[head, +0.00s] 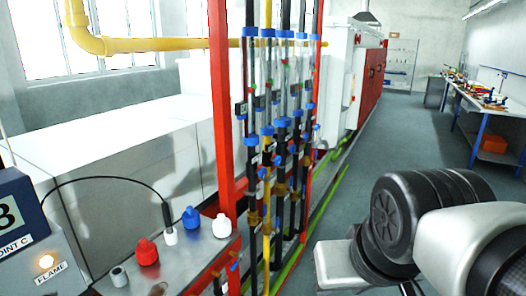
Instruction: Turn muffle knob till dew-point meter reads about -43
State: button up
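The dew-point meter (21,218) is cut off by the left edge. My gripper is not in view; only my arm links show at the lower right.
A metal bench top (195,262) carries a red knob-like part (147,251), a blue one (190,218) and a cabled white probe (170,235). A FLAME lamp (46,262) glows. A red post (221,100) stands beside the tubes. The aisle floor (400,135) is clear.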

aim_at(291, 149)
jog(key=i+l+u, duration=0.2)
jog(key=i+l, duration=0.15)
jog(key=i+l+u, duration=0.15)
jog(key=i+l, duration=0.25)
jog(key=i+l+u, duration=0.2)
jog(key=i+l, duration=0.15)
jog(key=l, duration=0.2)
jog(key=i+l+u, duration=0.2)
jog(key=l, duration=0.3)
jog(key=i, duration=0.1)
